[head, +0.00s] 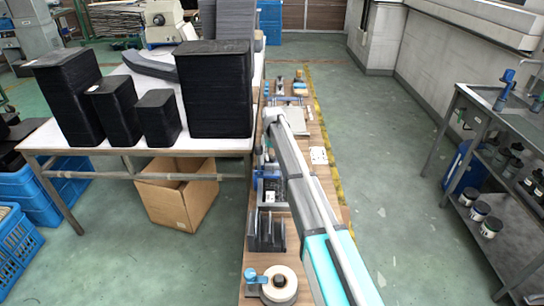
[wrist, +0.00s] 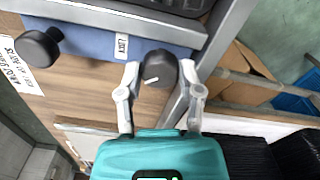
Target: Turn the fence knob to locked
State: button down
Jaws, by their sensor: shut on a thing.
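In the wrist view, my gripper (wrist: 160,80) has its two pale fingers on either side of a round dark knob (wrist: 158,66) and is shut on it. The knob has a short white mark on its lower part and sits at the edge of a blue panel (wrist: 90,40). A label reading roughly A107 (wrist: 121,46) is left of the knob. A second dark knob (wrist: 38,48) stands at the far left, apart from my gripper. Which knob belongs to the fence is not clear from the wording in view. In the head view, my arm hides the grip.
A grey metal bar (wrist: 212,50) runs close to the right of the held knob. Black stacks (head: 215,90) stand on a white table (head: 215,145) left of the bench (head: 310,110). A cardboard box (head: 180,195) is under that table. The aisle right of the bench is clear.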

jog(key=m, duration=0.4)
jog(key=shift+m, duration=2)
jog(key=shift+c, duration=1.3)
grip_release()
jog(key=shift+r, duration=0.1)
